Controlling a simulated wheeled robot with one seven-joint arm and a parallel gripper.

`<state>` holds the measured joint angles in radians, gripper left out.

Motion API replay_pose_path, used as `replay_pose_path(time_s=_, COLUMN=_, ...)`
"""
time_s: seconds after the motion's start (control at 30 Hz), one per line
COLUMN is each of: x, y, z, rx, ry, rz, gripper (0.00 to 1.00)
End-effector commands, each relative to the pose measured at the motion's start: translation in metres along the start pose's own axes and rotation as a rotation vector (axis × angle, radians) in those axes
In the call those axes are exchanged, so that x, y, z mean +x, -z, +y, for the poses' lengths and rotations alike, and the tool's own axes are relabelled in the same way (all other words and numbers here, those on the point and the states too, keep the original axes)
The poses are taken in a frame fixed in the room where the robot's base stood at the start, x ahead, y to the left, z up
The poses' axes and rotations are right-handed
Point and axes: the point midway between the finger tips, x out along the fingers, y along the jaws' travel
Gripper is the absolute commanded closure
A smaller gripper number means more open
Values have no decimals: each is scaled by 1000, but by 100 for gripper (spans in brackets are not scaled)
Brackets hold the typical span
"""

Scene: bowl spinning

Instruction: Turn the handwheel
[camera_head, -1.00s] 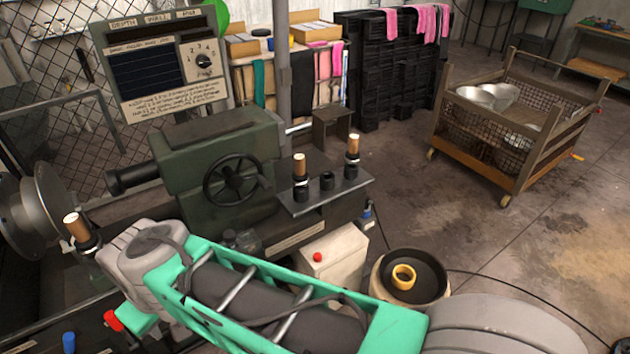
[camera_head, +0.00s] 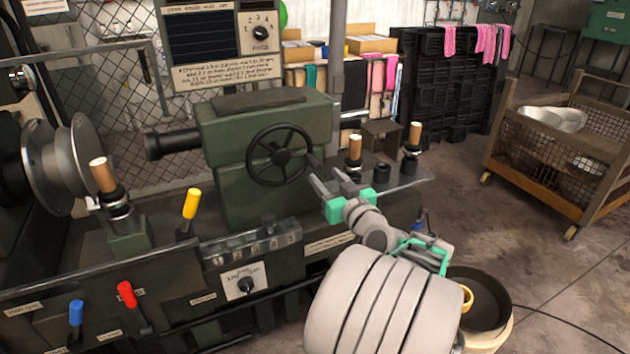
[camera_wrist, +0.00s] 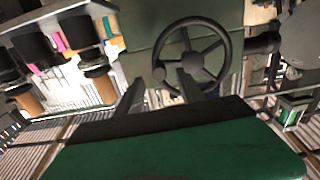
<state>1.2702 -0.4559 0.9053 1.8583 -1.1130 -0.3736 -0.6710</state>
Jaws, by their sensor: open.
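The handwheel (camera_head: 281,154) is a black spoked wheel on the front of a green machine housing (camera_head: 228,185). A small handle knob shows at its rim. My gripper (camera_head: 330,180) is open, in front of the housing and just right of and below the wheel in the head view. In the wrist view the handwheel (camera_wrist: 191,60) is at the upper middle, and my open fingers (camera_wrist: 165,85) point toward its lower part, with the knob (camera_wrist: 158,75) near the left finger. I cannot tell whether a finger touches the wheel.
Wooden-handled tools (camera_head: 355,148) stand on a shelf just right of the gripper. A yellow lever (camera_head: 190,204), a red lever (camera_head: 127,294) and a blue lever (camera_head: 76,312) rise from the machine's front. A bucket (camera_head: 485,300) stands at lower right. A cart (camera_head: 560,170) stands farther back.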

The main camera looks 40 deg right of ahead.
Motion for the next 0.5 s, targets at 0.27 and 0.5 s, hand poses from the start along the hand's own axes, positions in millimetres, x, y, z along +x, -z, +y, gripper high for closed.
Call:
replay_pose_path(time_s=0.27, x=43, y=4, z=1, rx=2, ry=0, rz=8, gripper=55)
replay_pose_path(time_s=0.5, x=74, y=3, z=2, rx=2, ry=-4, rz=7, gripper=55)
